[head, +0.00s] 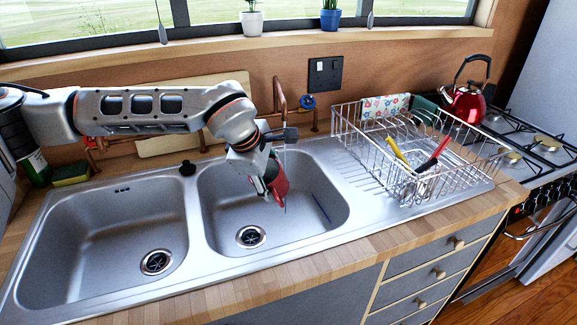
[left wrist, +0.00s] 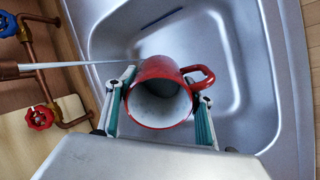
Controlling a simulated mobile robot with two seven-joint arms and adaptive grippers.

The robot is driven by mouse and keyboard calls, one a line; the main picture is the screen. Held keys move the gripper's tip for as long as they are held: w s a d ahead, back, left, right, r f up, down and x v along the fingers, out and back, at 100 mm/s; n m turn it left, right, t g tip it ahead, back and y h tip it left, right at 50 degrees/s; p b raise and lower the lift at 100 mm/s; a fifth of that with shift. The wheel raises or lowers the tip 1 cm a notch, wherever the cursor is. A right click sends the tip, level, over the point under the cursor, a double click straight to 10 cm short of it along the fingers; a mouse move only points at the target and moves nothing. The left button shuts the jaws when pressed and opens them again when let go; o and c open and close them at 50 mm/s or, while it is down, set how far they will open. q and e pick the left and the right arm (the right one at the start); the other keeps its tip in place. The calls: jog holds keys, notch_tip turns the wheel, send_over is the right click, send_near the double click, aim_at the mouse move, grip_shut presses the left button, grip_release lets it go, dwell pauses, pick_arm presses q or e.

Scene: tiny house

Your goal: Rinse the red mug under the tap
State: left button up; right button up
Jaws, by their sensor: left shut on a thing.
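The red mug (head: 278,184) is in my left gripper (head: 268,178), above the right-hand sink basin (head: 225,205). In the left wrist view the mug (left wrist: 144,82) sits between the two fingers, its pale inside facing the camera and its handle to the right. The copper tap (head: 279,95) rises behind the basin; its spout (left wrist: 10,70) is at the left of the left wrist view. A thin pale stream (left wrist: 95,62) runs from the spout towards the mug's outer side. I cannot tell whether it enters the mug. My right gripper is out of view.
A blue valve (head: 308,102) and a red valve (left wrist: 40,117) sit on the copper pipes. A wire dish rack (head: 350,130) with utensils stands at right. The left basin (head: 95,225) is empty. A red kettle (head: 466,103) is on the hob.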

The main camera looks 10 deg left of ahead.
pick_arm(q)
jog(key=shift+p+v, duration=0.55)
jog(key=shift+v, duration=0.35)
jog(key=shift+s+a+r+p, duration=0.2)
jog(key=shift+s+r+p, duration=0.2)
jog(key=shift+s, duration=0.2)
jog(key=shift+s+a+r+p, duration=0.15)
jog(key=shift+s+r+p, duration=0.2)
jog(key=shift+s, duration=0.25)
jog(key=shift+s+a+r, duration=0.25)
jog(key=shift+s+r, duration=0.3)
jog(key=shift+s, duration=0.25)
jog(key=shift+f, duration=0.1)
